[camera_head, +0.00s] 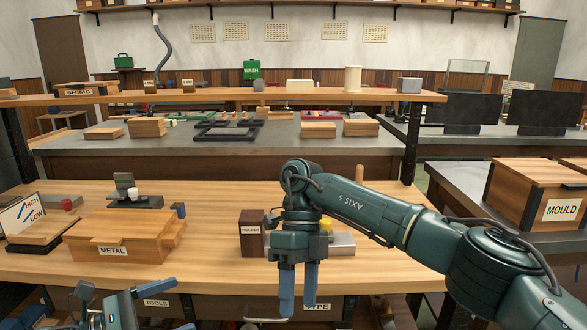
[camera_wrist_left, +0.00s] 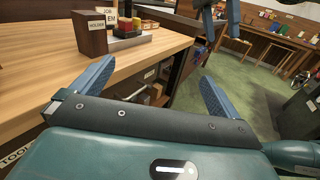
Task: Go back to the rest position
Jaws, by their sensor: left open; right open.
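My right gripper (camera_head: 299,290) hangs down at the front edge of the wooden bench (camera_head: 220,262), with its two blue fingers apart and nothing between them. Its arm comes in from the right. My left gripper (camera_head: 135,303) is low at the bottom left, partly cut off by the frame. In the left wrist view my left gripper (camera_wrist_left: 150,95) has its blue fingers spread wide, with nothing held. The right gripper's blue fingers also show at the top of that view (camera_wrist_left: 222,22).
On the bench stand a wooden METAL box (camera_head: 125,237), a dark holder block (camera_head: 252,233) and a HIGH/LOW sign (camera_head: 22,214). A MOULD box (camera_head: 535,194) stands on the right table. The bench between the METAL box and holder is clear.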

